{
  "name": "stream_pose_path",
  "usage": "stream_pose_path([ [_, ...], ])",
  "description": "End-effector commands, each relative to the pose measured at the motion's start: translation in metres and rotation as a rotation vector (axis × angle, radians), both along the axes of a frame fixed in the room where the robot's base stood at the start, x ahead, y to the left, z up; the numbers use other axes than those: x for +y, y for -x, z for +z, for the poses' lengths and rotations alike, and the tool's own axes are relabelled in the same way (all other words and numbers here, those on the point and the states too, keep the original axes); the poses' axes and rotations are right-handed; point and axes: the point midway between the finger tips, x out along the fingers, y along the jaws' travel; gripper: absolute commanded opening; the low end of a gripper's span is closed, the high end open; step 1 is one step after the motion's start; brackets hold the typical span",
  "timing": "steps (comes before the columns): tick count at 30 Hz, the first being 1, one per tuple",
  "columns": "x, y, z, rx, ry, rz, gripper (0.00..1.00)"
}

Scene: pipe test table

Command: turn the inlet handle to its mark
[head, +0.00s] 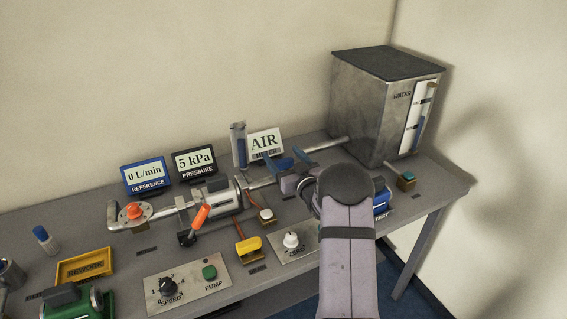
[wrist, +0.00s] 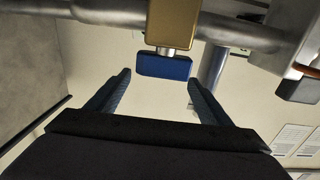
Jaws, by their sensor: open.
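In the wrist view a blue handle (wrist: 164,67) hangs on a short metal stem from a brass valve body (wrist: 174,22) on a pipe. I take it for the inlet handle, but no label for it is readable. My gripper (wrist: 160,78) is open, with one dark blue finger on each side of the handle. Clear gaps show on both sides, and I see no contact. In the head view my gripper (head: 288,160) is at the pipe below the AIR sign (head: 264,143). My arm hides much of that area, and the handle's mark is not discernible.
An orange lever (head: 200,217), a yellow handle (head: 249,246) and a white knob (head: 291,240) stand to the left of my arm. A large metal tank (head: 373,105) stands behind at the right. Displays read 0 L/min (head: 146,175) and 5 kPa (head: 194,163). A pipe runs close to my fingers.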

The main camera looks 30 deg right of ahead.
Motion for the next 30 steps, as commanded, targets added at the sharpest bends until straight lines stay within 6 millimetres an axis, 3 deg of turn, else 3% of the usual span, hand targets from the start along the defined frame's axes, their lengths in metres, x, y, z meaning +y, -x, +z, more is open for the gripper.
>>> stream_pose_path([
  [9, 0.0, 0.0, 0.05, -0.004, 0.003, -0.001, 0.73],
  [15, 0.0, 0.0, 0.071, -0.001, 0.001, 0.0, 0.73],
  [30, 0.0, 0.0, 0.077, 0.0, 0.0, -0.001, 0.73],
])
